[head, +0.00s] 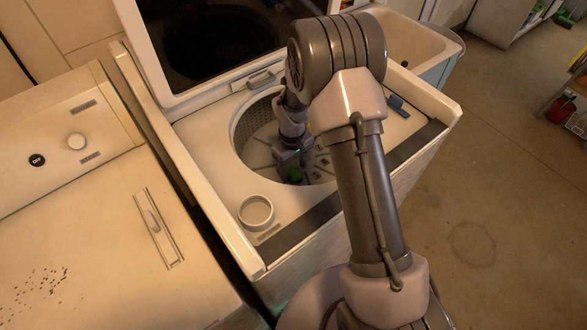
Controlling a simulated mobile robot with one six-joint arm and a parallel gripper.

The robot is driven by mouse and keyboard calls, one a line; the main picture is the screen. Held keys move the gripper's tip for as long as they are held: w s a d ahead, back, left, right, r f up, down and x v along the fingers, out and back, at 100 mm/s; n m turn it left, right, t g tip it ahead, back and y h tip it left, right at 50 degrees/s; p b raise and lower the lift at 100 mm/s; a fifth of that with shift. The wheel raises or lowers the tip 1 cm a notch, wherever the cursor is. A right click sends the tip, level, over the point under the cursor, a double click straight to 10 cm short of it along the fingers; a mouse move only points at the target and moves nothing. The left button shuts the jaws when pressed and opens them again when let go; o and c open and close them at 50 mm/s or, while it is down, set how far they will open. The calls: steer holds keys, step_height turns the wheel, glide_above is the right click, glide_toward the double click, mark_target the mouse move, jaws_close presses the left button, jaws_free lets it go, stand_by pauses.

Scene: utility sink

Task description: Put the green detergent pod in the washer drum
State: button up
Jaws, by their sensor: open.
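The green detergent pod (294,174) shows as a small dark green patch inside the washer drum (243,138), near its front side. My gripper (293,165) reaches down through the round opening, right at the pod. Its jaws are open, but the fingertips are small and dark, so I cannot tell whether they touch the pod or how far it is from the drum floor. The washer lid (205,40) stands open at the back. My arm hides the right part of the opening.
A round cup (256,211) is set in the washer top in front of the drum. A small blue object (397,103) lies on the right of the top. A second machine (90,220) stands at left, and a sink (415,45) behind at right. Open floor lies at right.

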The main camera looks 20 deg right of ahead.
step_height(320, 180, up, 12)
steer(key=p, duration=0.3)
step_height(320, 180, up, 11)
steer(key=m+t, duration=0.2)
glide_above(293, 173)
steer(key=s, duration=0.3)
steer(key=s+a+r+m+t+y, duration=0.1)
steer(key=s+a+r+m+t, duration=0.1)
steer(key=s+r, duration=0.5)
steer(key=s+a+r+m+t+y, duration=0.1)
steer(key=s+r+m, duration=0.4)
steer(key=s, duration=0.9)
steer(key=shift+s+a+r+t, duration=0.35)
steer(key=shift+a+r+t, duration=0.05)
steer(key=shift+r, duration=0.55)
